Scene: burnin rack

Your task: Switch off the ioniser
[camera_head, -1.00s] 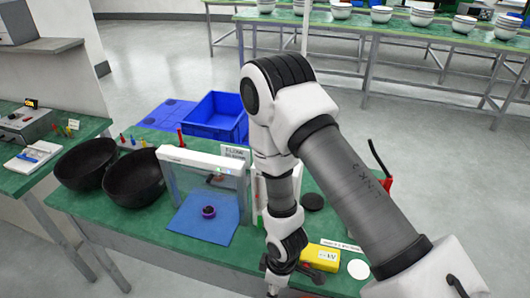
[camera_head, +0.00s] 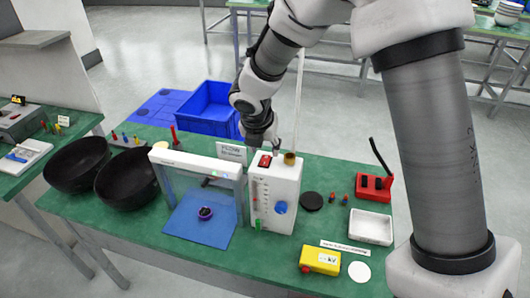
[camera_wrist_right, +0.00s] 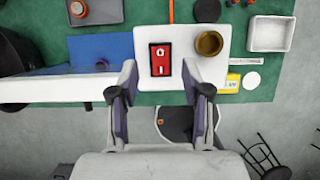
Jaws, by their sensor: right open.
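A white upright box (camera_head: 275,200) stands on the green bench, with a scale, a blue knob and a green mark on its front. On its top are a red rocker switch (camera_head: 265,160) and a brass fitting (camera_head: 290,158). Beside it, a white frame (camera_head: 195,161) with a small green light spans a blue mat (camera_head: 205,228). I cannot read which one is the ioniser. My right gripper (camera_head: 267,147) hovers over the box's top. In the right wrist view, the open, empty gripper (camera_wrist_right: 160,85) has its fingers either side of the red switch (camera_wrist_right: 160,60). My left gripper is out of view.
Two black bowls (camera_head: 77,165) stand left of the frame, and a blue crate (camera_head: 208,110) behind. A sign (camera_head: 232,152) stands behind the box. To the right are a black disc (camera_head: 312,201), a red holder (camera_head: 374,186), a white tray (camera_head: 371,227) and a yellow device (camera_head: 320,261).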

